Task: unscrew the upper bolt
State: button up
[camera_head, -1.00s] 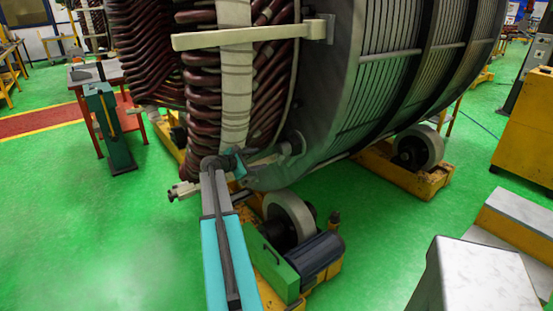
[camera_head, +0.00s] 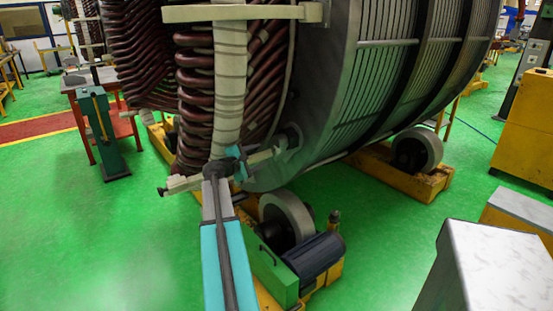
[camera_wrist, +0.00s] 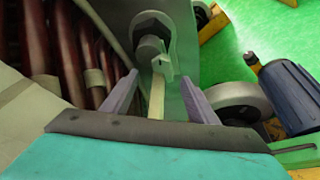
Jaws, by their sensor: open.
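The stator is the large drum with dark red coils (camera_head: 198,100) and a grey ribbed body. A pale lower clamp bar (camera_head: 182,184) crosses below the coils, with a dark bolt end at its left tip. In the wrist view, a large hex bolt (camera_wrist: 151,28) sits in a grey bracket, and a smaller hex piece (camera_wrist: 162,66) lies just below it, at the end of a pale bar (camera_wrist: 157,97). My gripper (camera_wrist: 163,92) is open, its two fingers apart on either side of the pale bar. Nothing shows gripped. Which bolt is the upper one I cannot tell.
A grey roller wheel (camera_head: 285,214) and a blue motor (camera_head: 315,257) on a yellow base stand below and right of my gripper. A pale upper bar (camera_head: 232,13) crosses the coils. A grey-topped block (camera_head: 480,262) stands at right.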

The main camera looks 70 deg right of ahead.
aim_at(274, 151)
jog(key=shift+s+d+f, duration=0.1)
jog(key=shift+d+f, duration=0.05)
jog(key=shift+f, duration=0.05)
dwell(0.4)
jog(key=shift+p+x, duration=0.9)
jog(key=shift+x, duration=5.9)
jog(key=shift+c, duration=0.4)
jog(key=c, duration=1)
jog(key=shift+r, duration=0.1)
jog(key=shift+r+n+p, duration=0.1)
jog(key=shift+n+p, duration=0.2)
jog(key=shift+p, duration=0.7)
jog(key=shift+y, duration=0.3)
jog(key=o, duration=1.1)
